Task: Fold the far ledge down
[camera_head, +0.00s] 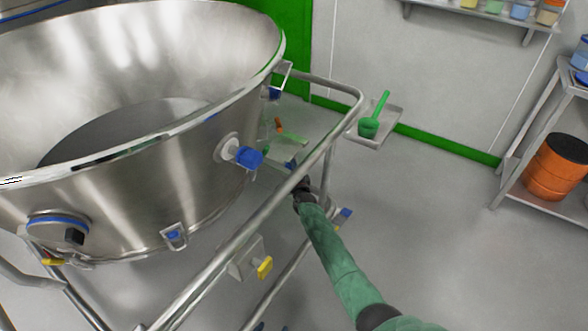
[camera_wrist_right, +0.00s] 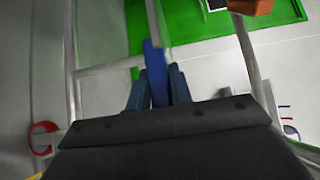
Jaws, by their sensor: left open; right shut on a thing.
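A pale, flat panel (camera_head: 312,122), which looks like the far ledge, shows between the steel bowl (camera_head: 190,155) and the trolley's tube rail (camera_head: 335,85). Small orange and green pieces (camera_head: 290,137) show against it. I cannot tell its exact tilt. My right gripper (camera_head: 292,166) is at the rail, near the panel's near edge. In the right wrist view its dark blue fingers (camera_wrist_right: 155,92) are shut on a blue tab (camera_wrist_right: 153,62) below a grey bar. My left gripper (camera_head: 272,327) shows only as blue fingertips at the bottom edge, apart and empty.
A small tray (camera_head: 375,136) with a green scoop (camera_head: 374,117) is beyond the rail corner. A yellow knob (camera_head: 264,267) is on the trolley's near side. A rack (camera_head: 524,190) with an orange drum (camera_head: 556,166) stands at right. The floor between is clear.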

